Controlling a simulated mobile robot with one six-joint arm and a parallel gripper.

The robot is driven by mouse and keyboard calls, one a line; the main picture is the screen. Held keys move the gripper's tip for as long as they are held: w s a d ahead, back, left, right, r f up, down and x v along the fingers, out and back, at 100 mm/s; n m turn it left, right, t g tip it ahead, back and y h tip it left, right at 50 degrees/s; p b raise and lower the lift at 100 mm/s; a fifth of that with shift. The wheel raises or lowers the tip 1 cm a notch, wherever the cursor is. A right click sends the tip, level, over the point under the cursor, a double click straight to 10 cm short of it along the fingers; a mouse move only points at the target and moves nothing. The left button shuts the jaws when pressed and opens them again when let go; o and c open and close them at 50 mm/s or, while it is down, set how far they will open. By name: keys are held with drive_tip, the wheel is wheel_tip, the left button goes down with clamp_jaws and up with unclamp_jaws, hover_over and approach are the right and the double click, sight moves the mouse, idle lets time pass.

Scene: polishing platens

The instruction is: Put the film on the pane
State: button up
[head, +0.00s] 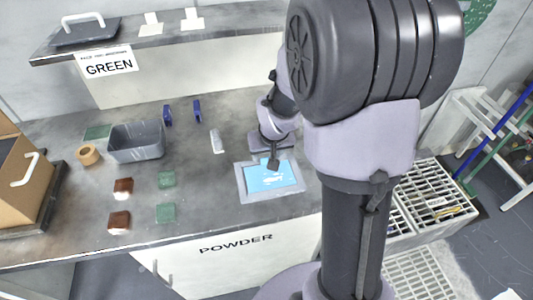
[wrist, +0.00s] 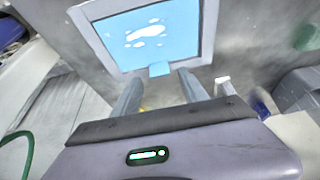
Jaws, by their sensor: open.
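The light blue film (head: 268,174) lies flat over the pane (head: 244,184), which shows as a grey border around it on the worktop. In the wrist view the film (wrist: 150,30) fills most of the area inside the grey border of the pane (wrist: 101,50). White patches show in its middle; I cannot tell whether they are bubbles or glare. A small blue tab (wrist: 160,69) sticks out over the near border. My gripper (head: 273,162) is over the pane's far part in the head view. In the wrist view my gripper (wrist: 160,80) is open, its fingers on either side of the tab, apparently empty.
A grey bin (head: 136,143), a tape roll (head: 88,154), brown blocks (head: 122,188) and green pads (head: 166,179) stand left of the pane.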

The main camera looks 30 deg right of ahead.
sight(270, 178)
drive_tip(key=p+v, duration=0.3)
drive_tip(key=v, duration=0.7)
drive_tip(key=s+a+r+y, duration=0.1)
drive_tip(key=s+a+r, duration=0.4)
drive_tip(key=s+a, duration=0.3)
drive_tip(key=s+a+r+m+t+y, duration=0.1)
drive_tip(key=s+a+r+y, duration=0.1)
drive_tip(key=s+a+r, duration=0.4)
drive_tip(key=s+a, duration=0.2)
drive_tip(key=shift+s+r+t, duration=0.25)
drive_tip(key=shift+s+t, duration=0.05)
drive_tip(key=shift+s, duration=0.05)
